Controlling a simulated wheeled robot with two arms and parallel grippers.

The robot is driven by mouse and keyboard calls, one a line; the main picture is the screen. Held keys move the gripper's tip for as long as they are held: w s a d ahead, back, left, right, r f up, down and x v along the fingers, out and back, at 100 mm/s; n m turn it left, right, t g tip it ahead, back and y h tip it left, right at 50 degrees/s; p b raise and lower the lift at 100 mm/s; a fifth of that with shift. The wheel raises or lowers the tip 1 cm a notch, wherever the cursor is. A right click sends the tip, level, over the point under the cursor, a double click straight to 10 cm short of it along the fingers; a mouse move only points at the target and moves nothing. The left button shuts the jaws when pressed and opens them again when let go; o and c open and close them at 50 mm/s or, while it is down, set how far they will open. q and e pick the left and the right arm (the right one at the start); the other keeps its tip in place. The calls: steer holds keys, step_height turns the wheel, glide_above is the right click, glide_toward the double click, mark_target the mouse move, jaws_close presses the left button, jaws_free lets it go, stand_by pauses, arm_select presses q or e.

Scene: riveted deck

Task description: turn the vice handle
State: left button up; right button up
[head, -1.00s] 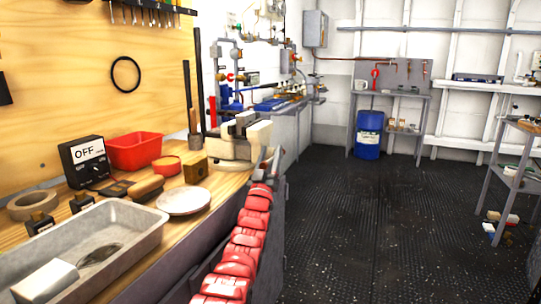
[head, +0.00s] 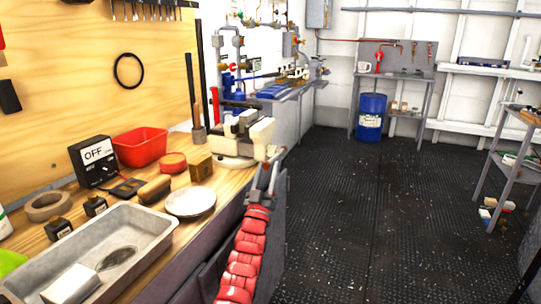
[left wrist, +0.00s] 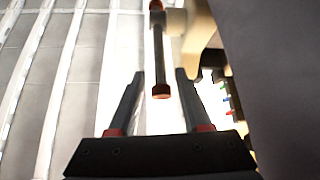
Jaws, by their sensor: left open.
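The vice (head: 240,135), cream and grey, stands on the right front edge of the wooden bench in the head view. My left gripper (head: 270,168) is just in front of it, at the bench edge. In the left wrist view the vice handle (left wrist: 159,50) is a thin dark bar with reddish-brown ends, hanging upright beside the cream vice body (left wrist: 202,25). The left gripper (left wrist: 160,75) is open, and the handle's lower end appears between its fingers, apart from both. I cannot tell its depth between them. The right gripper is not seen.
A blue drum (head: 370,117) stands far back. The dark floor (head: 350,210) right of the bench is open.

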arm_select(q)
steer(key=s+a+p, duration=0.1)
steer(key=s+p, duration=0.3)
steer(key=s, duration=0.6)
steer(key=shift+a, duration=0.35)
steer(key=shift+c, duration=0.2)
